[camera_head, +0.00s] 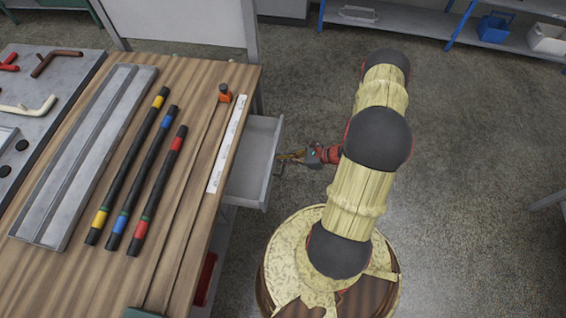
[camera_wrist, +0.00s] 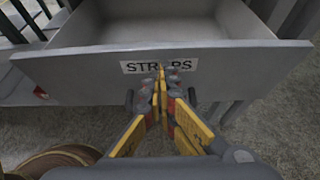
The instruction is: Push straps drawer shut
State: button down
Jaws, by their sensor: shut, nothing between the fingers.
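The straps drawer (camera_head: 250,160) is a grey drawer standing pulled out from the right side of the wooden bench. In the wrist view its front panel (camera_wrist: 85,72) bears a white label reading STRAPS, partly covered by my fingers, and the part of its inside that shows looks empty. My gripper (camera_head: 281,157) is shut and empty, with its yellow fingertips at the front of the drawer. In the wrist view my gripper (camera_wrist: 160,72) overlaps the label near the middle of the panel. I cannot tell whether the tips touch it.
The wooden bench (camera_head: 190,85) carries several dark hoses with coloured bands (camera_head: 150,165), a long grey tray (camera_head: 85,150) and a white strip (camera_head: 228,143). A shelf with a blue bin (camera_head: 493,28) stands at the back right. The floor right of my arm is mostly clear.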

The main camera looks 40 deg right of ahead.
jog(key=shift+w+a+b, duration=0.4)
jog(key=shift+w+a, duration=1.65)
jog(key=shift+w, duration=0.35)
jog(key=shift+w+a+b, duration=0.35)
jog(key=shift+w+a, duration=1.75)
jog(key=shift+w, duration=0.35)
jog(key=shift+w+a+b, duration=0.4)
jog(key=shift+w+a, duration=1.65)
jog(key=shift+w, duration=0.35)
jog(key=s+d, duration=0.2)
jog(key=s, duration=0.1)
jog(key=s+d, duration=0.3)
jog(key=shift+s+d+p, duration=0.15)
jog(key=shift+d+p, duration=0.15)
jog(key=shift+s+d, duration=0.45)
jog(key=shift+s, duration=0.2)
